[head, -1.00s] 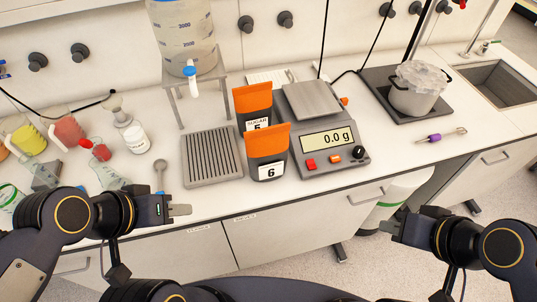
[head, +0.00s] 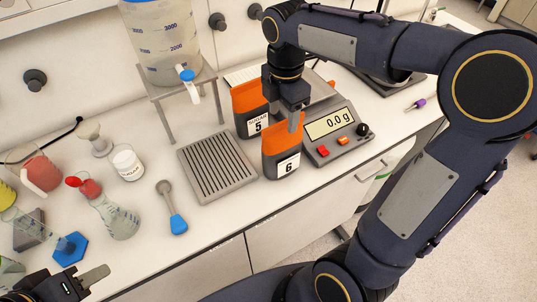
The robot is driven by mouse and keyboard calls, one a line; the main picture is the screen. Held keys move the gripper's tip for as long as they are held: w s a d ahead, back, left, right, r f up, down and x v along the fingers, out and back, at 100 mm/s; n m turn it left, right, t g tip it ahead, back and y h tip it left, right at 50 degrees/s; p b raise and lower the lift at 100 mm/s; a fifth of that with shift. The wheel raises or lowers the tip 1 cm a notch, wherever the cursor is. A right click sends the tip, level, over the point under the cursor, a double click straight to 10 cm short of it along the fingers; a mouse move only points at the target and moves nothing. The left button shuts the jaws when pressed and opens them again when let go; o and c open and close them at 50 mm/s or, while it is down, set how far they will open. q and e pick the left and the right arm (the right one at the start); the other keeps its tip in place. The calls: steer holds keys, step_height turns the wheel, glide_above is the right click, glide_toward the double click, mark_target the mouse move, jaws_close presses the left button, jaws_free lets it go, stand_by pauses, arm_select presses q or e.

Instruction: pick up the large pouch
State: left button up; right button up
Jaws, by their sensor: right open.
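Two orange and dark grey pouches stand upright on the bench. The front one, labelled 6 (head: 282,151), stands beside the scale; the one labelled 5 (head: 247,101) stands behind it, to the left. They look similar in size, so I cannot tell which is the large pouch. My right gripper (head: 295,122) is open and points down at the top edge of pouch 6; one finger shows in front of the orange top. Whether the pouch top lies between the fingers is hidden. My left gripper (head: 92,279) is low at the left, away from the pouches; its jaw opening is unclear.
The scale (head: 345,143) reads 0.0 g, right of pouch 6. A grooved rack (head: 217,167) lies left of the pouches. A large container (head: 165,45) stands on a stand behind.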

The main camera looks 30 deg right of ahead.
mark_target(282, 134)
steer(key=shift+s+a+f+p, duration=0.1)
steer(key=shift+s+f+p, duration=0.1)
steer(key=shift+f, duration=1.4)
steer(key=shift+s+f+p, duration=0.1)
steer(key=shift+f+p, duration=0.1)
steer(key=shift+f, duration=1.35)
steer(key=shift+f, duration=0.25)
jaws_close()
